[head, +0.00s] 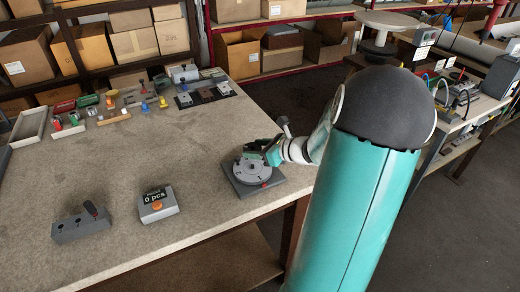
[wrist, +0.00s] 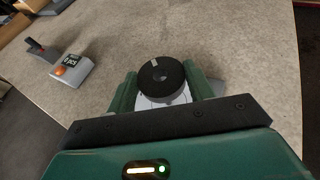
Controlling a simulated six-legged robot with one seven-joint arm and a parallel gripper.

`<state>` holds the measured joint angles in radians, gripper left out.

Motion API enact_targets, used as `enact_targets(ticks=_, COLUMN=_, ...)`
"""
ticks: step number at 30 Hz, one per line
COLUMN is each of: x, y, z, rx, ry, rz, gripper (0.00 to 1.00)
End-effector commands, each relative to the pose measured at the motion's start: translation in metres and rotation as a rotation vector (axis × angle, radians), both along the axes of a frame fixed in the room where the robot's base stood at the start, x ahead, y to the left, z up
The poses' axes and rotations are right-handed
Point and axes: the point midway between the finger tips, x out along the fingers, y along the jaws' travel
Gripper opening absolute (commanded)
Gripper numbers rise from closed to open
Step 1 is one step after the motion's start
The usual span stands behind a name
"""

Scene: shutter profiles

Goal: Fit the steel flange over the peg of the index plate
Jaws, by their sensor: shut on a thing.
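The index plate (head: 276,186) is a dark square base with a round grey dial, near the right front edge of the table. A red part shows at its front. My gripper (head: 263,156) is low over the back of the dial, tilted in from the right. A pale round surface shows below the ring. I cannot tell whether the peg is inside the hole.
A grey counter box (head: 158,208) reading "0 pcs" with an orange button stands left of the plate. A grey block (head: 80,225) with holes and a dark handle is farther left. Small parts and trays crowd the table's far side. The table's middle is clear.

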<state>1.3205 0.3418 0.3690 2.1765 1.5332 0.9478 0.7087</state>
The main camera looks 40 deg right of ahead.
Motion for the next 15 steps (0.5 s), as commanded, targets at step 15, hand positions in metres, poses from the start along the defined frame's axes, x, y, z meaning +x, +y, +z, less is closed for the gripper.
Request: enact_targets(ticks=15, x=0.001, y=0.002, z=-0.018, rx=0.004, ry=0.000, rz=0.001, gripper=0.17)
